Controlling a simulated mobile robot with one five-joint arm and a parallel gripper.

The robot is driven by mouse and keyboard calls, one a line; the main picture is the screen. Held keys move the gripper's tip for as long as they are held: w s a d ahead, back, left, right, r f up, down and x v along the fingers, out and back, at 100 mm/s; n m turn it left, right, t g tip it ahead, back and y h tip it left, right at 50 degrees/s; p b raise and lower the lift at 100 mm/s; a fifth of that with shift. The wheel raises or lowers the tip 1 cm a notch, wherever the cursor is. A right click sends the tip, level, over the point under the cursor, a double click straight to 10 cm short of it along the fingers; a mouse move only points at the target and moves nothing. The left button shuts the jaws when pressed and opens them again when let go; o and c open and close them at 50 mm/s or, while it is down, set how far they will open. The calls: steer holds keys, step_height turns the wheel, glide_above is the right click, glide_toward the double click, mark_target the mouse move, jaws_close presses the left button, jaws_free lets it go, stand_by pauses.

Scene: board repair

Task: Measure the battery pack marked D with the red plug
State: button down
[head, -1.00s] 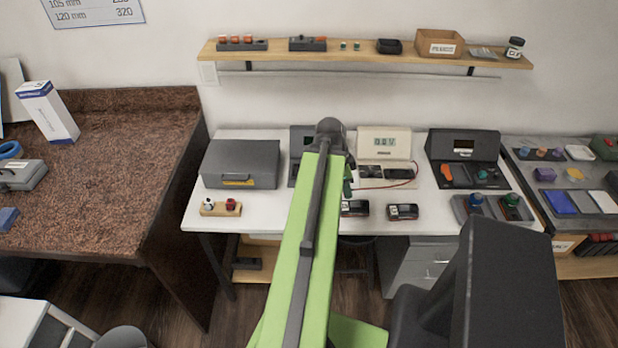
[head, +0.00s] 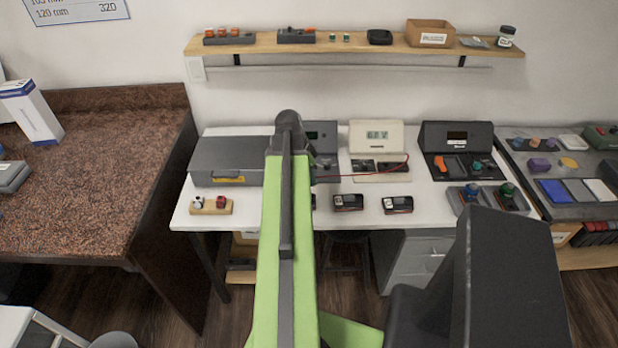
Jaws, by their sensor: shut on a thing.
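My gripper (head: 312,172) is at the end of my green arm, mostly hidden behind it, above the white table. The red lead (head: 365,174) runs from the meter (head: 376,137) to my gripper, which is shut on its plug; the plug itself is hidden. Two dark battery packs, the middle one (head: 348,202) and the right one (head: 397,205), lie near the table's front edge. A third pack (head: 314,201) shows only a sliver beside my arm. Their letters are too small to read. The meter's lit digits are unclear.
A grey case (head: 228,176) and a wooden block (head: 211,206) with a white and a red piece are left of my arm. A dark station (head: 456,145) stands right of the meter. A shelf (head: 360,47) hangs above. The table front between right pack and station is fairly clear.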

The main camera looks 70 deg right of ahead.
steer(key=shift+f+b, duration=2.25)
steer(key=shift+f, duration=0.25)
steer(key=shift+f+b, duration=0.95)
stand_by(0.5)
steer(key=c, duration=1.2)
jaws_free()
steer(key=o, duration=0.3)
steer(key=shift+r, duration=0.1)
steer(key=shift+r+p, duration=1.45)
steer(key=shift+p, duration=0.1)
